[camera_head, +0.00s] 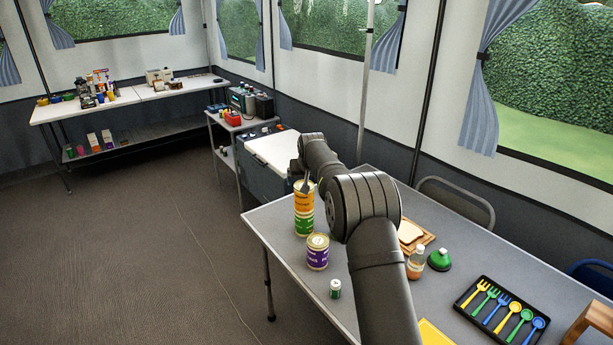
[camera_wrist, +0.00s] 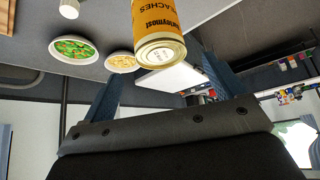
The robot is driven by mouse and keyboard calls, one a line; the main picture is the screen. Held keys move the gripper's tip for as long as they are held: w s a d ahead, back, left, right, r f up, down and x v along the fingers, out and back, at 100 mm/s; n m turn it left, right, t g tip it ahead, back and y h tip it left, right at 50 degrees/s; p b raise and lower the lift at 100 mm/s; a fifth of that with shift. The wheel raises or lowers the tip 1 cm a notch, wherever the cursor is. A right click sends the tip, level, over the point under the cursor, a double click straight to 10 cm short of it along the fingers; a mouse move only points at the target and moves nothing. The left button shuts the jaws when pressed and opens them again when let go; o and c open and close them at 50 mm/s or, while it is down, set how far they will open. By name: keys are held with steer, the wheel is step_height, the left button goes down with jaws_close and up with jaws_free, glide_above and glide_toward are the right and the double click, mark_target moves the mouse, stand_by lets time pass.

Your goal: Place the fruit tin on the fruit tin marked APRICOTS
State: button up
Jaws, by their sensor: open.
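An orange fruit tin (camera_head: 304,198) stands on a green fruit tin (camera_head: 304,224) at the table's left end. A purple fruit tin (camera_head: 317,254) stands apart in front of the stack. I cannot read APRICOTS on any tin. My gripper (camera_head: 306,184) is open at the top of the orange tin. In the wrist view its fingers (camera_wrist: 166,85) are spread, with the orange tin's end between and beyond them. I cannot tell whether they touch it.
My arm hides the table's middle. The front left edge is clear.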

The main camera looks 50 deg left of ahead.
mark_target(304, 197)
steer(key=shift+v, duration=1.35)
steer(key=x, duration=1.2)
steer(key=shift+f, duration=0.1)
